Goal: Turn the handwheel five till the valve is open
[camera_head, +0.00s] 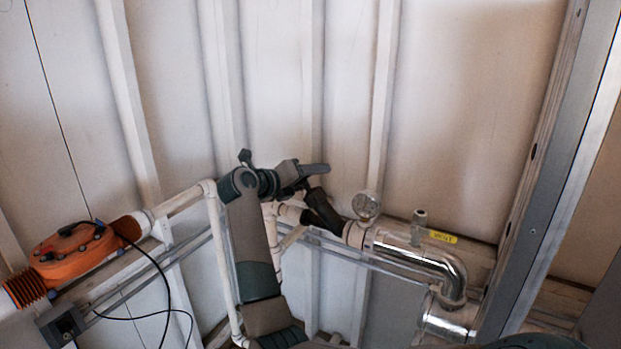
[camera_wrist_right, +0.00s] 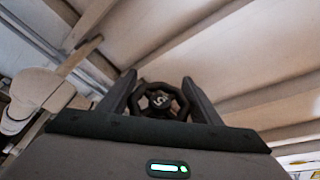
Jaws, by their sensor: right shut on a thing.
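Handwheel five (camera_wrist_right: 160,101) is a small black spoked wheel with a pale "5" on its hub. In the right wrist view it sits between the two fingers of my right gripper (camera_wrist_right: 161,88), one finger at each side of its rim. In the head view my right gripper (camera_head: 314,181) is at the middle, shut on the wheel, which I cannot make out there. A black valve body (camera_head: 322,209) shows just below the fingers, in line with the pipe. Whether the valve is open cannot be told. My left gripper is not in view.
A pressure gauge (camera_head: 366,206) stands just right of the valve, with a shiny metal pipe (camera_head: 415,258) beyond. White pipes (camera_head: 222,265) run close beside my arm. An orange unit (camera_head: 72,252) with a black cable is at left. A ribbed wall stands behind.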

